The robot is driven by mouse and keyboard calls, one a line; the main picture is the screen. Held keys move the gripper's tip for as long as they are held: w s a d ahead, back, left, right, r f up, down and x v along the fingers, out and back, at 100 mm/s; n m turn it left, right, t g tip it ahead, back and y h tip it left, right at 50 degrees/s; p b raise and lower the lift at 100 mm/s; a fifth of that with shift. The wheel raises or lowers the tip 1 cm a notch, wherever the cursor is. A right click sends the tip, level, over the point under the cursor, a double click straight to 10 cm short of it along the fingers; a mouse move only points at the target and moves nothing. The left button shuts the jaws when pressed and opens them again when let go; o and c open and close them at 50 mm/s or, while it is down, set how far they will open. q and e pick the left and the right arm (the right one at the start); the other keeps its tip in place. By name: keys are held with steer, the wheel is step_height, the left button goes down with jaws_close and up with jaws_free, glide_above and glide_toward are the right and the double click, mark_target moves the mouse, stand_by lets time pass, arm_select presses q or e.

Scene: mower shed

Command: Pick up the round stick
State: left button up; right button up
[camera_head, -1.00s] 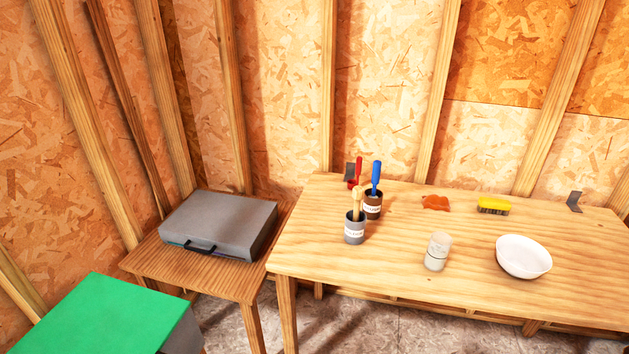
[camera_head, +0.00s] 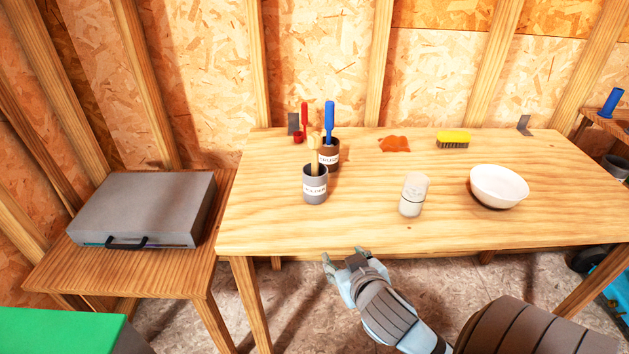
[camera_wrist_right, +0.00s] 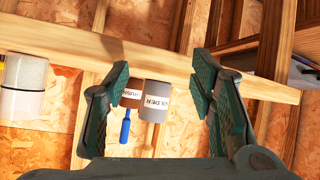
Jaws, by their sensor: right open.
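The round stick (camera_head: 315,160) is pale wood and stands upright, leaning slightly, in a grey labelled cup (camera_head: 315,186) on the workbench; its lower end is hidden inside the cup. My right gripper (camera_head: 343,256) is open and empty, just in front of the bench's front edge and apart from the cup. In the right wrist view the picture is upside down, and the grey cup (camera_wrist_right: 156,103) appears between the open fingers (camera_wrist_right: 157,88), farther off. The stick is hard to make out there against the board wall. My left gripper is not in view.
A brown cup (camera_head: 330,160) with a blue-handled tool (camera_head: 329,120) stands close behind the grey cup. A white jar (camera_head: 413,195), a white bowl (camera_head: 499,186), an orange cloth (camera_head: 395,144) and a yellow brush (camera_head: 453,139) are on the bench (camera_head: 260,220). A grey case (camera_head: 145,207) lies left.

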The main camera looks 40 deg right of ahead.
mark_target(317, 148)
steer(key=w+d+r+m+t+h, duration=0.1)
steer(key=w+d+r+t, duration=0.2)
steer(key=r, duration=0.5)
steer(key=w+r+m+t+h, duration=0.1)
steer(key=w+r+t, duration=0.2)
steer(key=w+r, duration=0.35)
steer(key=x, duration=0.4)
steer(key=b+x, duration=0.1)
steer(key=x, duration=0.3)
steer(key=r+x, duration=0.1)
steer(key=x, duration=0.3)
steer(key=shift+d+b, duration=0.15)
steer(key=shift+b, duration=0.25)
jaws_close()
